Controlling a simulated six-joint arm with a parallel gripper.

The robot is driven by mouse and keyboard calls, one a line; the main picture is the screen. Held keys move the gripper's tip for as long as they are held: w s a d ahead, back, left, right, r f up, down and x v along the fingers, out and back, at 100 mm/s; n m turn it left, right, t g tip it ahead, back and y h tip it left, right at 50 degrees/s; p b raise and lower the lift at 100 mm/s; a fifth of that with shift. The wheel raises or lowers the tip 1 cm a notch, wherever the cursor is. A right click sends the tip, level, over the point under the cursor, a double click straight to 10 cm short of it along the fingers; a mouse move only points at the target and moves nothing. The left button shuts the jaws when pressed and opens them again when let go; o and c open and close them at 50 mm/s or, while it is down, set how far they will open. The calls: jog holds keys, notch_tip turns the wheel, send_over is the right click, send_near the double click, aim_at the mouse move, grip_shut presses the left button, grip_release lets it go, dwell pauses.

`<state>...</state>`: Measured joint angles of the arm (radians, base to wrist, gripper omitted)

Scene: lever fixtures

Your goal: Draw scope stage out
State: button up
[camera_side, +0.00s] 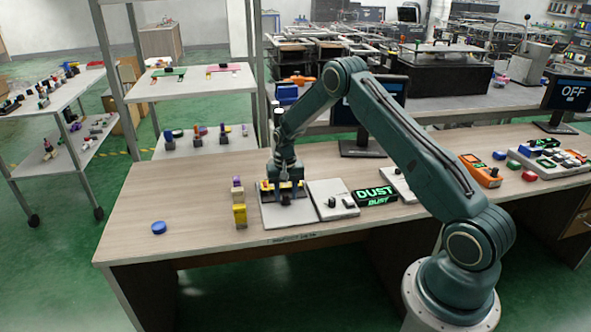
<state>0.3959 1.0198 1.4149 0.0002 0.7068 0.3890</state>
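My gripper (286,189) points straight down over a light grey plate fixture (284,219) on the wooden table. A small dark part (286,201) shows at the fingertips. The picture is too small to tell whether the fingers touch it or are closed on it. I cannot tell for sure which part is the scope stage.
Beside the fixture, to its right, stands a second grey plate with a dark knob (331,202), then a green-lit sign reading DUST BUSY (375,196). A blue disc (158,227) lies further left amid clear table.

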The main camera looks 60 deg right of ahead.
grip_shut()
jog(key=shift+s, duration=0.1)
jog(key=shift+s+a, duration=4)
jog(key=shift+a, duration=0.1)
jog(key=shift+c, duration=0.7)
grip_release()
jog(key=shift+s+a, duration=0.1)
jog(key=shift+o, duration=0.7)
